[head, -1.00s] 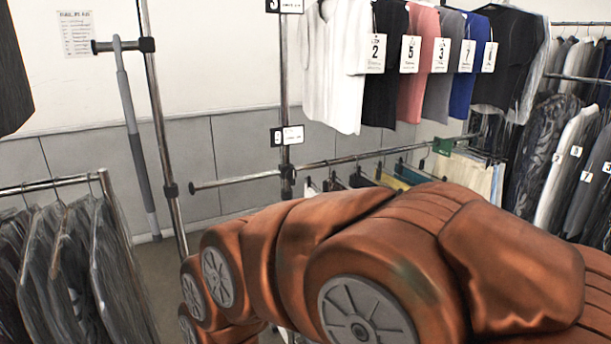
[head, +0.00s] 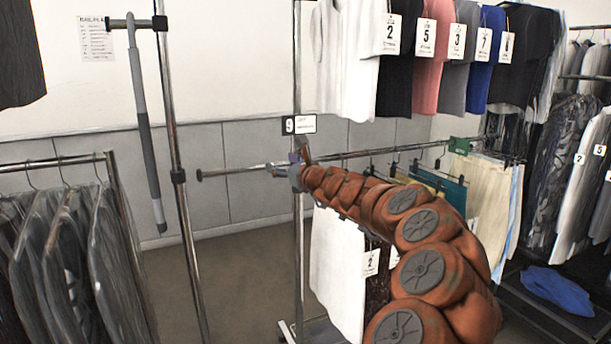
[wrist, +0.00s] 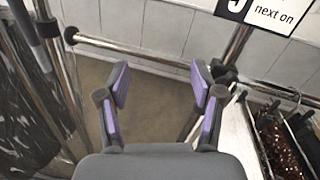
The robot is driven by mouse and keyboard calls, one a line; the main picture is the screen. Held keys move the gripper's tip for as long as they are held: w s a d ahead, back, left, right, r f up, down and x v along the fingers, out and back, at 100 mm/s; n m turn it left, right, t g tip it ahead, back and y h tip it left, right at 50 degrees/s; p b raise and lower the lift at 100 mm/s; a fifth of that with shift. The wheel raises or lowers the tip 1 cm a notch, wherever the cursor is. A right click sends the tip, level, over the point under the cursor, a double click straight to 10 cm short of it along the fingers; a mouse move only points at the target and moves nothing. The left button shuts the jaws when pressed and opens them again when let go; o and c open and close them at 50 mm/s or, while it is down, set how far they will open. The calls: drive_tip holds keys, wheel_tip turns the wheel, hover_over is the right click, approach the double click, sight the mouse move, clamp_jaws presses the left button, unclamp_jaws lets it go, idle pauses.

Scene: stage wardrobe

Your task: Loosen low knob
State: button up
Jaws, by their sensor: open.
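The low rail (head: 235,170) crosses a chrome upright (head: 297,75) below a black-and-white "9" tag (head: 299,125). My gripper (head: 287,171) is at this crossing and hides most of the joint, so I cannot make out the low knob clearly. In the wrist view, my gripper (wrist: 160,85) is open, with purple pads apart and nothing between them. The low rail (wrist: 140,49) runs beyond the fingertips. Dark clamp parts (wrist: 221,68) show beside the right fingertip; I cannot tell whether they touch it.
Shirts with number cards (head: 428,38) hang above right. Trousers (head: 482,185) and other clothes hang on the low rail. Bagged garments (head: 75,255) hang at left. Another upright (head: 172,110) has a collar and a hanging grey bar (head: 141,110). The floor (head: 235,270) between the uprights is clear.

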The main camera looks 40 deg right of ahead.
drive_tip(key=s+d+f+m+g+h, duration=0.1)
drive_tip(key=s+d+f+m+h, duration=0.15)
drive_tip(key=d, duration=0.25)
drive_tip(key=s+d+f+m+h, duration=0.1)
drive_tip(key=d+f+m, duration=0.15)
drive_tip(key=d, duration=0.25)
drive_tip(key=p+x, duration=0.1)
drive_tip(key=x, duration=0.7)
drive_tip(key=shift+r, duration=0.3)
drive_tip(key=shift+c, duration=0.3)
drive_tip(key=c, duration=1)
drive_tip(key=shift+c, duration=0.2)
